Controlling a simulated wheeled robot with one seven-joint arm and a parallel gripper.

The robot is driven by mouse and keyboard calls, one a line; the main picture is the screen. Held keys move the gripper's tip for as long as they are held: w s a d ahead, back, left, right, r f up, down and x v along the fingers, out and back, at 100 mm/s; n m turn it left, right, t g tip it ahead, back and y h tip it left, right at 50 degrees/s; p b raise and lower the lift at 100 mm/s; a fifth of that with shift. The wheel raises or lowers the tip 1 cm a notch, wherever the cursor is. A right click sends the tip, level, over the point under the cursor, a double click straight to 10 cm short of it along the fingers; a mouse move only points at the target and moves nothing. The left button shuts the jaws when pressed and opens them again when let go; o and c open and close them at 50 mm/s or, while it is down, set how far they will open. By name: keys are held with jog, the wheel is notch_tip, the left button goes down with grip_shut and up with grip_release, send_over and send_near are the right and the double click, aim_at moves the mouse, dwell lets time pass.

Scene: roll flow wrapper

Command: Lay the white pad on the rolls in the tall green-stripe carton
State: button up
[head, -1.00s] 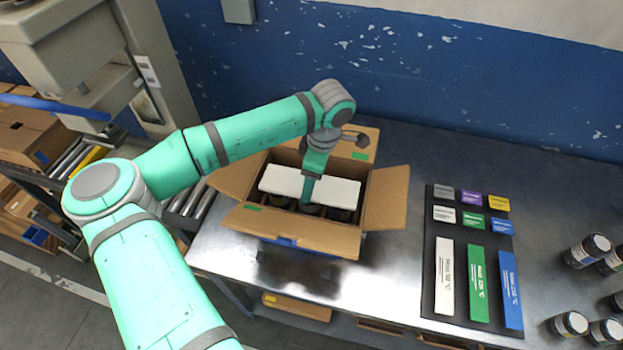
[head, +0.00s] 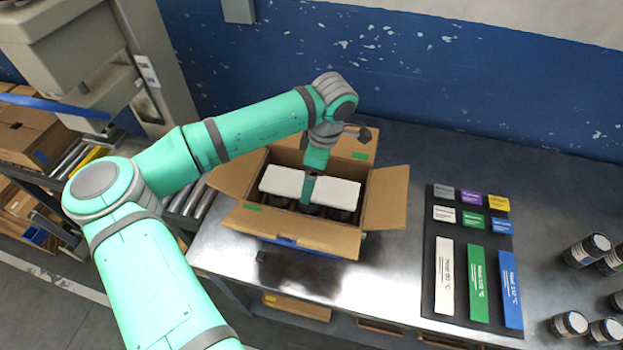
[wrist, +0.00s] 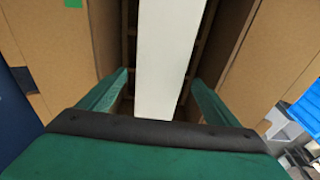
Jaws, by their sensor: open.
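The open brown carton (head: 300,235) with small green marks stands on the metal bench; its flaps are spread. The white pad (head: 338,193) lies inside it, below the rim, over dark rolls (head: 306,208) that show along its near edge. My gripper (head: 308,188) reaches down into the carton at the middle of the pad. In the wrist view the white pad (wrist: 168,60) runs between the two green fingers of my gripper (wrist: 160,90), which are apart with a gap on each side. Whether the pad rests fully on the rolls is hidden.
A black board (head: 430,280) with coloured label cards lies right of the carton. Several dark rolls (head: 588,250) stand at the far right. A blue wall (head: 420,80) is behind the bench. The bench between carton and board is clear.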

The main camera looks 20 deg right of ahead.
aim_at(318, 187)
notch_tip(318, 187, up, 10)
jog(key=d, duration=0.1)
jog(key=shift+s+r, duration=0.15)
jog(key=shift+s, duration=0.3)
